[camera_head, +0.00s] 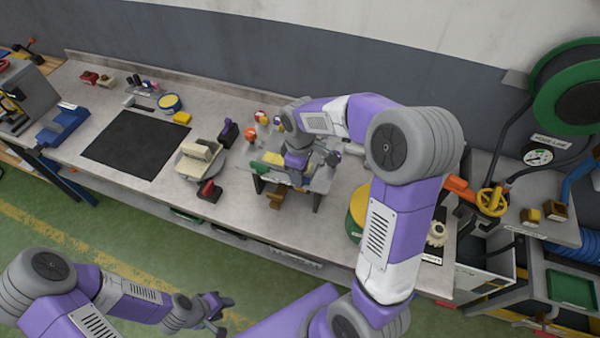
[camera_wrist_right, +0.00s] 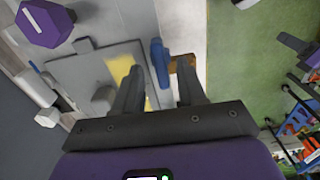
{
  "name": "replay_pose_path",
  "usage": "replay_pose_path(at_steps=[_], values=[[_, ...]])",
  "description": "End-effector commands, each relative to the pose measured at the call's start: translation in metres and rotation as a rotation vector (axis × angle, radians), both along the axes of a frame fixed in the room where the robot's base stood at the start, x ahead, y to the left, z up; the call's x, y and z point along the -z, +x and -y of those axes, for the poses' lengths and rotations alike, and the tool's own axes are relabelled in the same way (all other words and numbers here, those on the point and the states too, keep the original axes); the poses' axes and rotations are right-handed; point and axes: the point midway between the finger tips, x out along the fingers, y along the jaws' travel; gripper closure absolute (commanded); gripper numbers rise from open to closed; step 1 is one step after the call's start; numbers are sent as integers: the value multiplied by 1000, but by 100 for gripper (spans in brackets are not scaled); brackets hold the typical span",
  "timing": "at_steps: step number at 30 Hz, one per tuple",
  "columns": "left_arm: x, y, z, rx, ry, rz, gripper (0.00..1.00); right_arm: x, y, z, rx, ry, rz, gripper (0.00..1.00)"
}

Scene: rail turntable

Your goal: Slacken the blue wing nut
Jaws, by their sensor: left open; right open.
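The blue wing nut (camera_wrist_right: 160,62) shows in the right wrist view, standing at the edge of a grey plate (camera_wrist_right: 65,77) with yellow patches. My right gripper (camera_wrist_right: 158,73) is open, its two fingers on either side of the wing nut in the picture; I cannot tell whether either touches it. In the head view my right gripper (camera_head: 297,160) is over a small grey stand (camera_head: 318,187) on the bench, and the wing nut is hidden there. My left gripper (camera_head: 217,308) is open and empty, low in front of the bench over the green floor.
A turntable (camera_head: 188,164) with cream blocks, a purple-handled tool (camera_head: 228,132) and a red-tipped tool (camera_head: 209,191) lie left of the stand. A black mat (camera_head: 130,143) covers the left bench. A yellow handwheel (camera_head: 491,200) and hose reel (camera_head: 575,95) stand at right.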

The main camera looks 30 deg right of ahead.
Motion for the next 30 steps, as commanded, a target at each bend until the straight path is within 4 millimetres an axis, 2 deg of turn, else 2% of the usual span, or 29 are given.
replay_pose_path(at_steps=[6, 12, 30], values=[[0, 0, 0, 0, 0, 0, 57, -39, 0, 0, 0, 0, 5, 60], [-1, 0, 0, 0, 0, 0, 57, -60, 0, 0, -1, 0, 3, 60], [-1, 0, 0, 0, 0, 0, 57, -62, 0, 0, -1, 0, 0, 60]])
